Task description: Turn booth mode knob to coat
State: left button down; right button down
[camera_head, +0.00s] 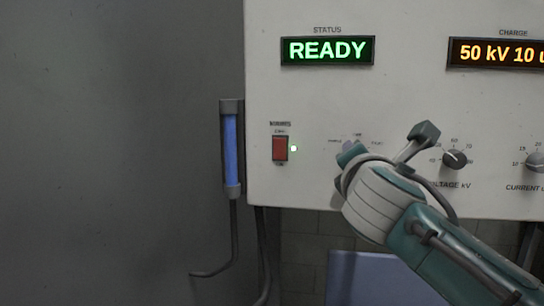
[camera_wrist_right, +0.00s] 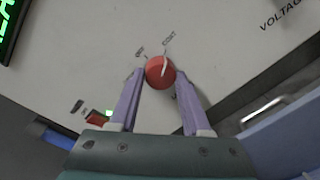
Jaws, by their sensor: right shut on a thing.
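The booth mode knob (camera_wrist_right: 158,76) is a round red knob with a white pointer line, on the pale panel in the right wrist view. Its pointer leans up and right, roughly toward the label that reads COAT (camera_wrist_right: 169,38). Another label, apparently OFF (camera_wrist_right: 139,51), lies to its left. My right gripper (camera_wrist_right: 160,73) is shut on the knob, with one purple finger on each side. In the head view my right gripper (camera_head: 349,147) is at the panel and its body hides the knob. My left gripper is not in view.
The voltage knob (camera_head: 455,159) and current knob (camera_head: 535,162) are to the right. The status display (camera_head: 328,50) reads READY. A blue tube (camera_head: 231,150) hangs at the panel's left edge.

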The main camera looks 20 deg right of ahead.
jog(key=shift+c, duration=1.8)
grip_release()
jog(key=v, duration=1)
